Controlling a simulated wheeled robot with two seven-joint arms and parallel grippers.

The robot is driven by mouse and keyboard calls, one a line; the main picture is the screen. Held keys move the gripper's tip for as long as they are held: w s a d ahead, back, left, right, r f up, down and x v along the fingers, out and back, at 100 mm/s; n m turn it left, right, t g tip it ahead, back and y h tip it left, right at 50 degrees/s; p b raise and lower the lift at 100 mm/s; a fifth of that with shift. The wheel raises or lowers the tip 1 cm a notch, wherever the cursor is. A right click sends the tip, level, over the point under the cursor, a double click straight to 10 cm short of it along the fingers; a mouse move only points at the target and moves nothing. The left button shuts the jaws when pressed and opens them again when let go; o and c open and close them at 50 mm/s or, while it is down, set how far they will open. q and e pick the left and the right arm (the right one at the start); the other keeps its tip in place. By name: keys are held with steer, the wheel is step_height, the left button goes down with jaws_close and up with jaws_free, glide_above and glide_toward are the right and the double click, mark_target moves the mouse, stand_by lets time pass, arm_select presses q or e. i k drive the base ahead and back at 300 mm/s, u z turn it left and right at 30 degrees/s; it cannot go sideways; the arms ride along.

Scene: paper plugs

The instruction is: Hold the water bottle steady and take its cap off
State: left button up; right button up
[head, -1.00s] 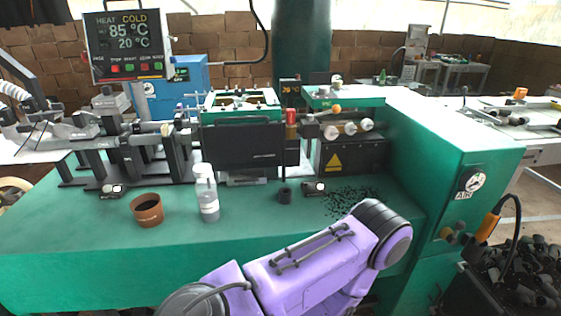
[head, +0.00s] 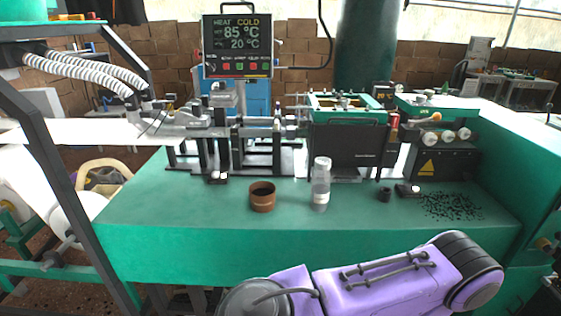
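The water bottle (head: 321,188) stands upright on the green bench in the head view. It is clear with a pale label, and its white cap (head: 322,163) is on top. Nothing is touching the bottle. One of my purple arms crosses the bottom right of the view, in front of the bench. Neither of my grippers shows in the view.
A brown round pot (head: 262,197) stands left of the bottle. A small black cylinder (head: 384,194) and scattered black bits (head: 451,206) lie to the right. Machinery lines the back of the green bench (head: 190,225). The bench front-left is clear.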

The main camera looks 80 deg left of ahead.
mark_target(321, 180)
steer(key=k, duration=0.3)
steer(key=u, duration=1)
